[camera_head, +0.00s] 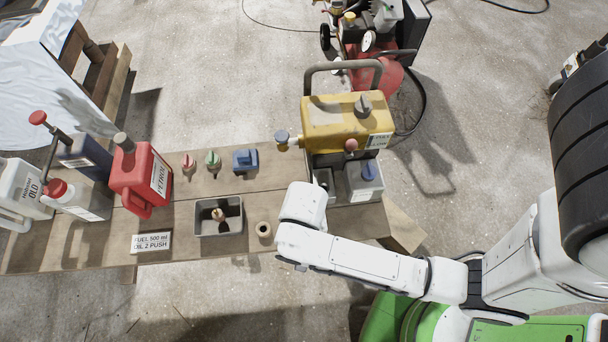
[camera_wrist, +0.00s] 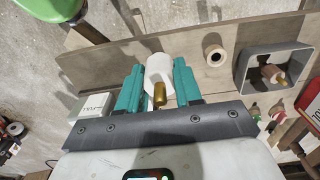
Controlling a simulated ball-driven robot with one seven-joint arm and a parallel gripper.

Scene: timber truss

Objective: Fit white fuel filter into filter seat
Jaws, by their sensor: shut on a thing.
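My gripper (camera_wrist: 158,85) has teal fingers that are shut on the white fuel filter (camera_wrist: 156,68). The filter is a white cylinder with a brass nozzle (camera_wrist: 160,94) at its near end in the wrist view. In the head view my white wrist (camera_head: 303,207) is over the bench beside the yellow-tank machine (camera_head: 345,122), and hides the fingers and filter. A small tan holder with a round hole (camera_head: 264,230) stands on the bench left of my wrist; it also shows in the wrist view (camera_wrist: 214,55). I cannot make out the filter seat for certain.
A grey tray (camera_head: 205,232) holds a brownish part with a brass tip (camera_wrist: 282,82). A red petrol can (camera_head: 133,178), small coloured parts and a label plate (camera_head: 151,242) are on the wooden bench (camera_head: 190,260). The machine's raised handle (camera_head: 343,65) and tank are obstacles.

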